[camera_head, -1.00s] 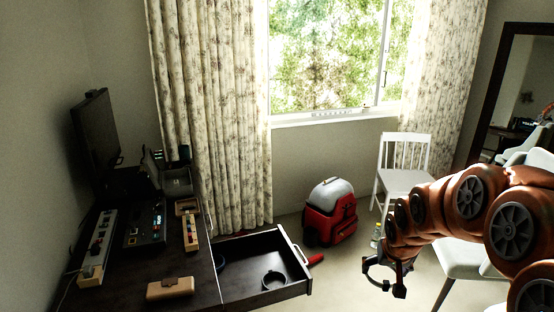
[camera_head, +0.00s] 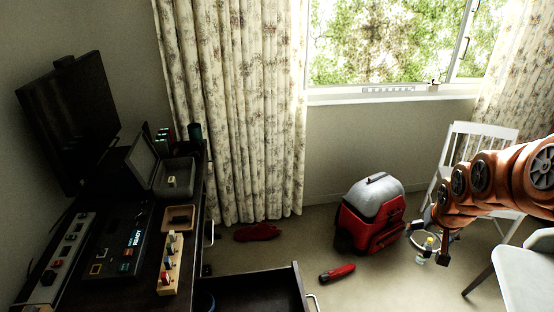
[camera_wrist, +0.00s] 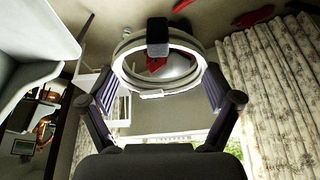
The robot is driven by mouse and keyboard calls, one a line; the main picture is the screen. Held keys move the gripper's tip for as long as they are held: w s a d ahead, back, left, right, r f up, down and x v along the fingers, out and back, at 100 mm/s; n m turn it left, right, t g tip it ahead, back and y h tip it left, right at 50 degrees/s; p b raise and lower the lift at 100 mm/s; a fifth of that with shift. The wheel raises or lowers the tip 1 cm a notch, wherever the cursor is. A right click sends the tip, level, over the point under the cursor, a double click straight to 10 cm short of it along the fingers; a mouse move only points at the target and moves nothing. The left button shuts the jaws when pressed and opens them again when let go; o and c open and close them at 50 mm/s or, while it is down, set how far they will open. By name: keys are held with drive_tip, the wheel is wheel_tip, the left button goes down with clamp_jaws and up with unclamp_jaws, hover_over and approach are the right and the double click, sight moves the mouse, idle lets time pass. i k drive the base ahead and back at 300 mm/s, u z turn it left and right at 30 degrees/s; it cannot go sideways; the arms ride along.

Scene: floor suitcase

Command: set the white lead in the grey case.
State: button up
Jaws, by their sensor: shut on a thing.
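The white lead is a coiled ring (camera_wrist: 130,45) held between the fingers of my gripper (camera_wrist: 160,72) in the wrist view. In the head view my gripper (camera_head: 434,246) is at the right, above the floor, and the lead is small and hard to make out there. The grey case (camera_head: 176,190) stands open on the dark desk at the left, its lid raised on the left side. A small pale block or tag shows at the case. My gripper is far to the right of the case.
An open drawer (camera_head: 262,288) sticks out from the desk. A red and grey backpack (camera_head: 371,218), a red tool (camera_head: 337,273) and a red cloth-like thing (camera_head: 257,232) lie on the floor. A white chair (camera_head: 478,150) stands behind my arm. A wooden peg block (camera_head: 170,263) sits near the case.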

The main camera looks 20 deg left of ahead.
sight(178, 180)
drive_tip(key=i, duration=2.65)
drive_tip(key=u, duration=4.95)
drive_tip(key=i, duration=0.5)
